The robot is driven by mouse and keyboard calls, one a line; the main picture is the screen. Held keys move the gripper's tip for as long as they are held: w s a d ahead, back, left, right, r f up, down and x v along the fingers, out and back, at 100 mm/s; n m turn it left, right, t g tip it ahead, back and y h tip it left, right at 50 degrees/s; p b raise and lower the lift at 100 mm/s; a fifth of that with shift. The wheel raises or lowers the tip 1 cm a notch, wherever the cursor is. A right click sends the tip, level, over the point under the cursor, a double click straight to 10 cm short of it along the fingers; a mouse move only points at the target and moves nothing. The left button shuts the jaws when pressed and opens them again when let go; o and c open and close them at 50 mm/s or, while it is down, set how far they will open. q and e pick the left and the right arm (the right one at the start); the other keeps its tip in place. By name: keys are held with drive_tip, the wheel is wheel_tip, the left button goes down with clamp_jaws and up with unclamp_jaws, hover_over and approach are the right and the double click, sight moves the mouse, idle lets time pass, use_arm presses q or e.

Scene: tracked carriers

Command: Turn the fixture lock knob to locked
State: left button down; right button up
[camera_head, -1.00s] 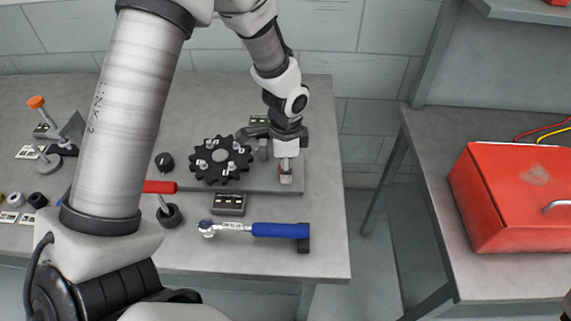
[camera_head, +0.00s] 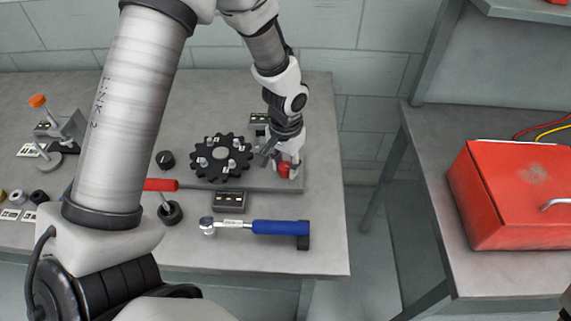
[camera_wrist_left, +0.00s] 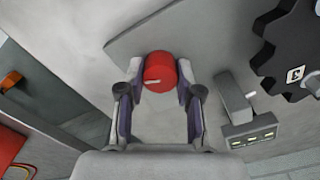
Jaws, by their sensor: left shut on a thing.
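The red lock knob (camera_head: 286,170) stands at the right end of the grey fixture plate (camera_head: 262,183). In the left wrist view the red knob (camera_wrist_left: 160,71) shows a pale line mark on its face, slightly tilted from level. My left gripper (camera_head: 284,166) reaches down over it, and in the left wrist view the two fingers (camera_wrist_left: 158,86) press on either side of the knob. It is shut on the knob. A black toothed sprocket (camera_head: 221,158) lies on the plate, left of the knob. My right gripper is not in view.
A blue-handled torque wrench (camera_head: 280,228) lies in front of the plate, near a small dark box with indicators (camera_head: 229,201). A black knob (camera_head: 165,160) is left of the sprocket. A red box (camera_head: 515,195) stands on the right-hand bench, across a gap.

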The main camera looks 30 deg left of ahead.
sight(285, 165)
use_arm(q)
drive_tip(key=shift+s+f+n+b, duration=0.15)
drive_tip(key=shift+n+b, duration=0.15)
drive_tip(key=shift+n, duration=1.7)
drive_tip(key=c, duration=0.8)
unclamp_jaws()
drive_tip(key=shift+o, duration=0.2)
drive_tip(key=shift+w+r, duration=0.2)
drive_tip(key=shift+r, duration=0.3)
wheel_tip(285, 165, up, 11)
